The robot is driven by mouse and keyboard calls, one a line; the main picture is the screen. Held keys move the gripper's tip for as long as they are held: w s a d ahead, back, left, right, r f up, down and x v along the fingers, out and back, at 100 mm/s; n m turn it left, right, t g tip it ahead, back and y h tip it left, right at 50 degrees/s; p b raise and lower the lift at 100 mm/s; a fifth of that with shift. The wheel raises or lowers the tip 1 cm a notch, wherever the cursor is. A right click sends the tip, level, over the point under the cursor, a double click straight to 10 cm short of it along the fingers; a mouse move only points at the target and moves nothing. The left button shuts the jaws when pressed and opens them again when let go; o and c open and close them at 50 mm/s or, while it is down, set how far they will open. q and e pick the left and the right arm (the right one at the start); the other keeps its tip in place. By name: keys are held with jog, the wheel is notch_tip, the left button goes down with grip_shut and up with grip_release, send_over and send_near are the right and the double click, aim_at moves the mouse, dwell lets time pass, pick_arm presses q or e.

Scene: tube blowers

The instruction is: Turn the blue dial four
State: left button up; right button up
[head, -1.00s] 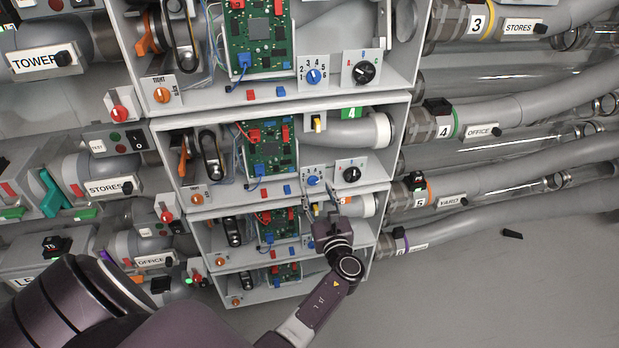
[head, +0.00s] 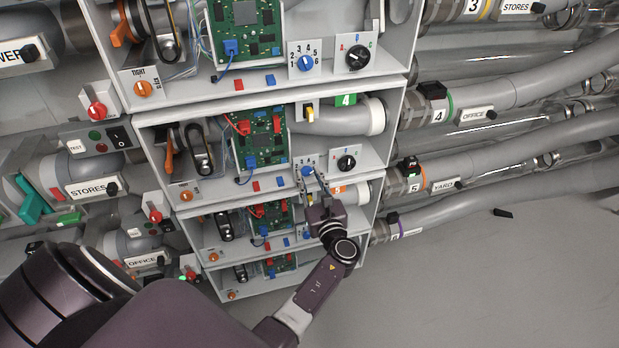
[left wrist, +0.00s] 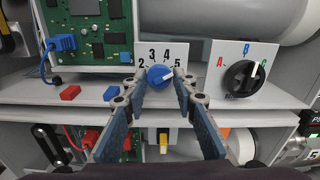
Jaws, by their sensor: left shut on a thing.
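The blue dial (head: 308,171) sits on a white numbered plate in the bay with the green 4 label (head: 345,100). In the left wrist view the blue dial (left wrist: 160,76) has a white mark pointing up and right, towards the 5; numbers 2 to 5 show. My left gripper (head: 314,177) reaches up to the dial from below. In the left wrist view its fingertips (left wrist: 159,83) are on either side of the dial, shut on it. The fingers hide the lower plate. My right gripper is in neither view.
A black A-B-C knob (left wrist: 243,78) is right of the dial. A red button (left wrist: 70,92) and a blue button (left wrist: 111,93) lie left, below a green circuit board (left wrist: 91,30). Similar bays are stacked above and below.

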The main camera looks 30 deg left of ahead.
pick_arm(q)
jog(key=shift+a+f, duration=0.1)
jog(key=shift+f+n+b, duration=0.1)
jog(key=shift+n+b, duration=0.5)
jog(key=n+b, duration=0.4)
jog(key=shift+n+b, duration=1)
jog(key=shift+n, duration=0.3)
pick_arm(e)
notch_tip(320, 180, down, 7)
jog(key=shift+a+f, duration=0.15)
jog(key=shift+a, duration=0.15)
pick_arm(q)
jog(key=shift+r, duration=0.2)
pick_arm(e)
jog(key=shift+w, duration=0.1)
pick_arm(q)
jog(key=o, duration=1.1)
jog(key=shift+a, duration=0.1)
jog(key=shift+c, duration=0.2)
jog(key=shift+o, duration=0.3)
jog(key=shift+f, duration=0.1)
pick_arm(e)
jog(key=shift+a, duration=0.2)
